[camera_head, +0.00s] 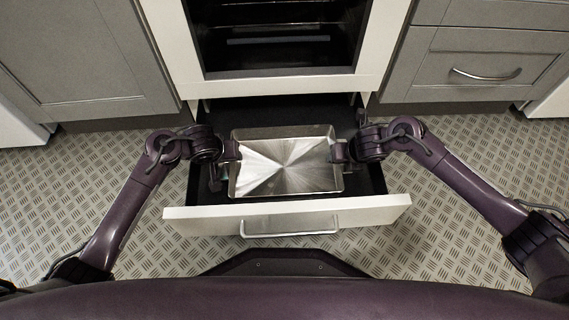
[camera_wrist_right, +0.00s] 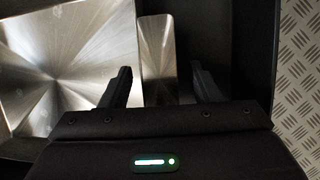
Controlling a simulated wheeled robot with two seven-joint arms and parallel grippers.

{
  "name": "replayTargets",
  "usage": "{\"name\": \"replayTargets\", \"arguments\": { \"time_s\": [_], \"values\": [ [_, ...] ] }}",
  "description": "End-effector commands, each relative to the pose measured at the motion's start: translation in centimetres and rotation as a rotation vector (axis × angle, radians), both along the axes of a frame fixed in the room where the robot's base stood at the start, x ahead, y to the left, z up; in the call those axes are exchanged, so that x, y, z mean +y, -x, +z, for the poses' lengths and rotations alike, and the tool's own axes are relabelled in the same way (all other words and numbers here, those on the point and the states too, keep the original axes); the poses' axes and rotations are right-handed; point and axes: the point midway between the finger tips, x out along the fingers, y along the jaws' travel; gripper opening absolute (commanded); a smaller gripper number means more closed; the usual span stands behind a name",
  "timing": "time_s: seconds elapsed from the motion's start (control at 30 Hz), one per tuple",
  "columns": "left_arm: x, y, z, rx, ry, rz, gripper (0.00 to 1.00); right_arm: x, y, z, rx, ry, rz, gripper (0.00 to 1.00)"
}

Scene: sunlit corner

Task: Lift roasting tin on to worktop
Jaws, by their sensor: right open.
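The roasting tin (camera_head: 285,168) is a shiny rectangular metal tin lying in an open drawer (camera_head: 190,213) below the oven. My left gripper (camera_head: 231,151) is at the tin's left wall; its fingers are too small to tell open from shut. My right gripper (camera_head: 339,152) is at the tin's right wall. In the right wrist view my right gripper (camera_wrist_right: 163,88) is open, with one finger over the inside of the tin (camera_wrist_right: 65,60) and the other outside, the end wall between them. I cannot tell whether either finger touches it. No worktop is in view.
The oven (camera_head: 280,40) stands open-fronted behind the drawer. Grey cabinets flank it, with a handled drawer (camera_head: 485,75) at the right. The drawer's white front with its metal handle (camera_head: 289,226) lies between the tin and my base. Patterned floor (camera_head: 470,170) is clear on both sides.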

Motion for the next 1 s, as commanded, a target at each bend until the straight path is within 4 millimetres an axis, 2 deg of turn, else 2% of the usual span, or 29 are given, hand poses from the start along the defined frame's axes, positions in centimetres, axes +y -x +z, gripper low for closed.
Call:
{"name": "replayTargets", "arguments": {
  "time_s": [0.3, 0.73, 1.0],
  "values": [
    [0.02, -0.09, -0.14, -0.001, 0.000, 0.000, 0.55, 0.02, -0.07, -0.17, 0.000, 0.000, 0.000, 0.55],
    [0.01, -0.08, -0.12, -0.001, 0.000, 0.000, 0.00, 0.02, -0.07, -0.14, 0.000, 0.000, 0.000, 0.00],
    [0.01, -0.13, -0.02, -0.002, 0.000, 0.000, 0.00, 0.03, -0.12, -0.03, -0.002, -0.001, 0.000, 0.00]
  ]
}}
